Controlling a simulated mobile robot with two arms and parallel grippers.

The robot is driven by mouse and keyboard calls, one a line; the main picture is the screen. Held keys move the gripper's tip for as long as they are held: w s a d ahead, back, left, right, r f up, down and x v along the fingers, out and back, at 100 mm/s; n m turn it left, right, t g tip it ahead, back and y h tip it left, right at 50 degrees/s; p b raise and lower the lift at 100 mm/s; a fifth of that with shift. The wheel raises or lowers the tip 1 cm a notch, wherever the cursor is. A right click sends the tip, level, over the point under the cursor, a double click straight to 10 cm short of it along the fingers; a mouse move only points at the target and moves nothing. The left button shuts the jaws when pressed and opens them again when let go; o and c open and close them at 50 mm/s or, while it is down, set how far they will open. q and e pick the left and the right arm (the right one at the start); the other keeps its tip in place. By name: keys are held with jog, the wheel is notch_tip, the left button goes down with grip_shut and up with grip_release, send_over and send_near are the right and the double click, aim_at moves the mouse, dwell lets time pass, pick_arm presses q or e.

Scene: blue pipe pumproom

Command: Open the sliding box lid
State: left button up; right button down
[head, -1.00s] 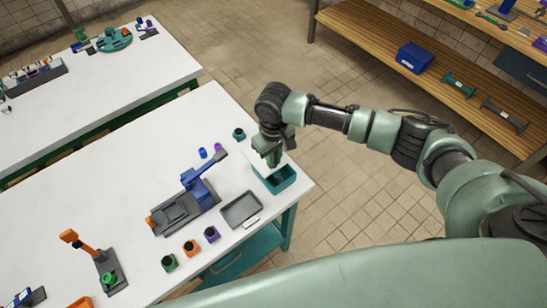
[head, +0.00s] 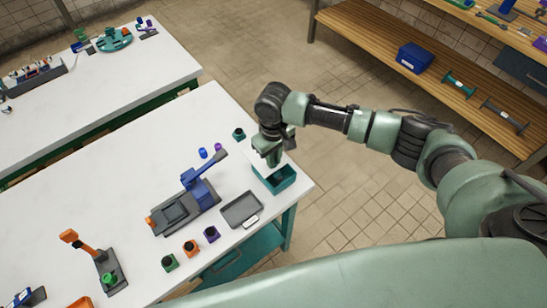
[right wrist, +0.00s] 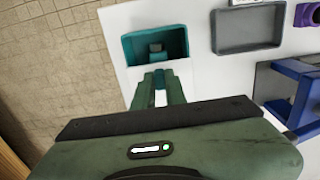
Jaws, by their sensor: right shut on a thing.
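The teal box (head: 286,184) sits at the near right corner of the white table, with its open inside partly in sight. My right gripper (head: 272,162) points down at the far side of the box. In the right wrist view its fingers (right wrist: 159,80) are close together on a small teal piece, seemingly the lid's grip. The lid's pale plate blends with the white table, so its outline is unclear. My left gripper is not in view.
A grey tray (head: 241,209) lies left of the box. A blue and grey lever device (head: 184,205) stands further left. Small purple (head: 211,233), orange (head: 190,247) and green (head: 169,262) holders line the near edge. The table edge is close to the box.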

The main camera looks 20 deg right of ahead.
dwell(0.3)
jog(key=w+b, duration=0.1)
jog(key=w, duration=0.1)
jog(key=w+a, duration=0.1)
jog(key=shift+w+a+b, duration=0.15)
jog(key=shift+w+b, duration=0.2)
jog(key=shift+w+a, duration=0.15)
jog(key=shift+w, duration=0.3)
jog(key=shift+s, duration=0.1)
jog(key=c, duration=1.4)
grip_release()
jog(key=shift+c, duration=0.2)
jog(key=shift+r, duration=0.15)
notch_tip(320, 180, up, 8)
jog(key=b, duration=0.1)
jog(key=shift+f+b, duration=0.2)
jog(key=shift+b, duration=0.1)
